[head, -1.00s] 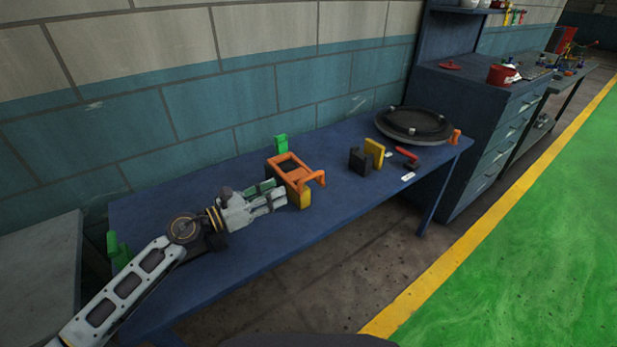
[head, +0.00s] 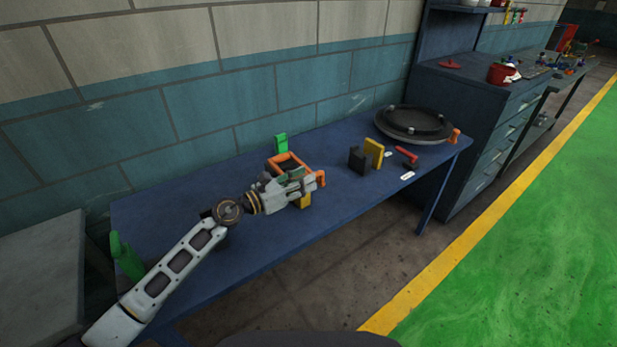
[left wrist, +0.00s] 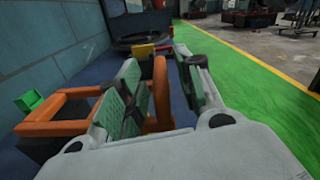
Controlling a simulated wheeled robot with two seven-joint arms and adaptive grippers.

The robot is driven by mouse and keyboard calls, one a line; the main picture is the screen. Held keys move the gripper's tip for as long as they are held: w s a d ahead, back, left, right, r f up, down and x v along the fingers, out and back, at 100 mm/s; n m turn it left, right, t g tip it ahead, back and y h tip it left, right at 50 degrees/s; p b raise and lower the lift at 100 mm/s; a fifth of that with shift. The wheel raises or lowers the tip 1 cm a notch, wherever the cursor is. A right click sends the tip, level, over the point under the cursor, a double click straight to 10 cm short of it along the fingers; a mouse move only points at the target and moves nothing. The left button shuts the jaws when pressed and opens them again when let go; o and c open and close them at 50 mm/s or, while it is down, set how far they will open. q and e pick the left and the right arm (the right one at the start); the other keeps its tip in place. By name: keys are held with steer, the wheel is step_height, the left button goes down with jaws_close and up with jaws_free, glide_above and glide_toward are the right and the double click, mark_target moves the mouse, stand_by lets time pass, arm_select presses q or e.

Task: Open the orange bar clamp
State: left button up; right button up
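The orange bar clamp (head: 281,161) stands on the blue table, with its orange frame partly hidden behind my left gripper (head: 308,180). A yellow block (head: 305,201) shows under the gripper. In the left wrist view, my left gripper (left wrist: 165,92) has its two green-padded fingers spread apart. An upright orange bar of the clamp (left wrist: 161,90) stands between them, close to the left finger and with a gap to the right one. The rest of the clamp (left wrist: 55,127) lies left of the gripper. My right gripper is not in view.
A black block (head: 358,160), a yellow block (head: 374,152) and a red-handled item (head: 407,155) stand farther right on the table (head: 250,250). A round black drum (head: 413,125) lies at the far end. Green pieces stand behind the clamp (head: 281,143) and at the near left (head: 125,257).

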arm_select(q)
steer(key=shift+x, duration=1.1)
jaws_close()
